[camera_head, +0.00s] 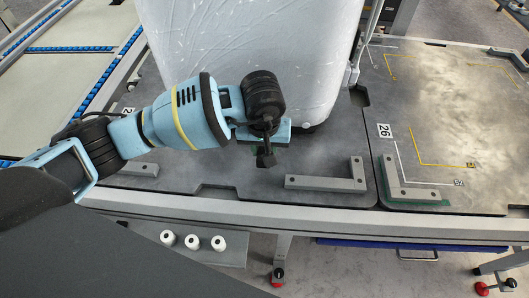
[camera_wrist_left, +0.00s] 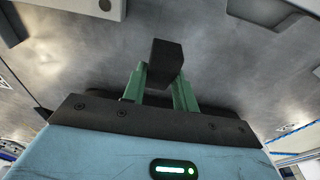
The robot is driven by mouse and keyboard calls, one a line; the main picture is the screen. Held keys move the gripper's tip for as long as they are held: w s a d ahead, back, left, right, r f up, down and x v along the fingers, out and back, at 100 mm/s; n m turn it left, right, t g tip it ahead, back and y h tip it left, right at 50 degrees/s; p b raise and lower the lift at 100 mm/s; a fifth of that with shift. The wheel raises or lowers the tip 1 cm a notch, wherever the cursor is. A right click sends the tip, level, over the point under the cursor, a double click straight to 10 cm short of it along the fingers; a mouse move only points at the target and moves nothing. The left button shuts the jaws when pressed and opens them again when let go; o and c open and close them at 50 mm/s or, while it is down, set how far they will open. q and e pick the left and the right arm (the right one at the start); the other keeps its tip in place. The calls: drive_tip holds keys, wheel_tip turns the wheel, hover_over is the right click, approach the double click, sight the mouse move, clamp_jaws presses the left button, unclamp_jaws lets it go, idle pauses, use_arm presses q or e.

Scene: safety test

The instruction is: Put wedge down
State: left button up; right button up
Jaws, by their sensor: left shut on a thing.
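The wedge is a small dark block (camera_head: 266,159) in the head view, close to the grey table plate. In the left wrist view the wedge (camera_wrist_left: 167,60) sits between two green fingers, over a blurred grey surface. My left gripper (camera_head: 272,150) is shut on it, at the foot of the large pale wrapped block. The arm and hand partly hide the fingers in the head view. I cannot tell whether the wedge touches the plate. My right gripper is not in view.
The large pale block (camera_head: 250,45) stands just behind my gripper. A grey L-shaped bracket (camera_head: 325,183) lies to the right, and another bracket (camera_head: 415,192) lies beyond it. The right plate (camera_head: 450,110) is mostly bare. Several white cylinders (camera_head: 193,242) sit on a lower shelf.

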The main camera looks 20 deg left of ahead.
sight(264, 150)
use_arm(q)
drive_tip(key=shift+w, duration=0.25)
drive_tip(key=shift+w+a+f, duration=0.15)
drive_tip(key=shift+w+f, duration=0.05)
drive_tip(key=shift+f, duration=1.6)
drive_tip(key=shift+f, duration=0.15)
drive_tip(key=o, duration=1)
drive_tip(key=shift+c, duration=0.2)
drive_tip(key=r, duration=0.4)
drive_tip(key=s+r, duration=0.1)
drive_tip(key=r, duration=0.3)
drive_tip(key=r+p, duration=0.1)
drive_tip(key=r, duration=0.3)
drive_tip(key=shift+s+d+r, duration=0.1)
drive_tip(key=shift+s+d, duration=0.15)
drive_tip(key=shift+s, duration=0.15)
